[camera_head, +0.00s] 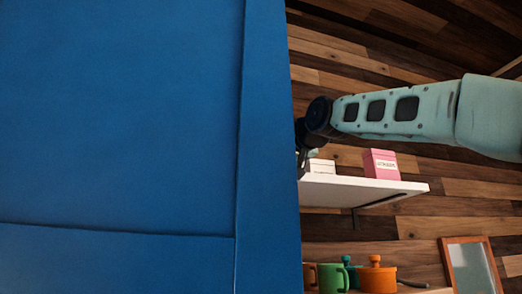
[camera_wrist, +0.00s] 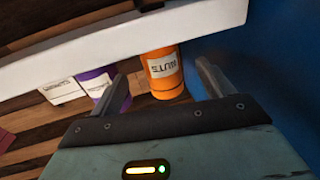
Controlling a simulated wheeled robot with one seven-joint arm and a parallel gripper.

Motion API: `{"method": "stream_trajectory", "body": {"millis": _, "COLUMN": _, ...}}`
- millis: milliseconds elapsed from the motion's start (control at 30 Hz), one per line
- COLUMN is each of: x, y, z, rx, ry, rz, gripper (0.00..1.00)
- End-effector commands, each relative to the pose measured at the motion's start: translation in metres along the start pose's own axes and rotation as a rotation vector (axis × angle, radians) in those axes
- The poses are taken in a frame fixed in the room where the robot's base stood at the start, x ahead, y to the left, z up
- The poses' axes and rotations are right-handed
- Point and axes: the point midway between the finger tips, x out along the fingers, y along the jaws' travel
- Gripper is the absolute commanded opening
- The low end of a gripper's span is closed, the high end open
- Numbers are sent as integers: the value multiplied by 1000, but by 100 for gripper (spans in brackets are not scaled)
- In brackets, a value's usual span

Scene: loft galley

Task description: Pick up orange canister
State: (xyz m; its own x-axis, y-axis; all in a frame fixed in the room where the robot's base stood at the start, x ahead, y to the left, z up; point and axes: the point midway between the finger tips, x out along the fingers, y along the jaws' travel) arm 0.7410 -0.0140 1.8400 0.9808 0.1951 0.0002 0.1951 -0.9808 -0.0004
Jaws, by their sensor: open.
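The orange canister (camera_wrist: 165,73) shows in the wrist view with a white label that reads upside down. Its base meets a white shelf (camera_wrist: 120,43). My gripper (camera_wrist: 161,80) is open, one finger to each side of the canister in the picture. The canister appears beyond or between the fingertips; I cannot tell the exact depth. I see no finger contact. In the head view my gripper (camera_head: 303,160) is partly hidden by a blue panel at the shelf's left end, and the canister is not visible.
A purple container (camera_wrist: 97,84) and a white box (camera_wrist: 61,90) stand beside the canister. A blue surface (camera_wrist: 235,60) is close on its other side. In the head view the blue panel (camera_head: 120,120) fills the left; a pink box (camera_head: 381,164) stands on the shelf (camera_head: 365,189).

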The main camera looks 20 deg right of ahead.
Motion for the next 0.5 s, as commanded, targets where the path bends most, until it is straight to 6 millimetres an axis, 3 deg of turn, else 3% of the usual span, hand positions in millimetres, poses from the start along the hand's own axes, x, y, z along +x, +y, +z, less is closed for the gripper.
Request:
{"method": "stream_trajectory", "body": {"millis": 100, "x": 16, "y": 0, "z": -3, "rx": 0, "ry": -3, "rz": 0, "gripper": 80}}
{"method": "stream_trajectory", "body": {"millis": 500, "x": 43, "y": 1, "z": -6, "rx": -2, "ry": -4, "rz": 2, "gripper": 80}}
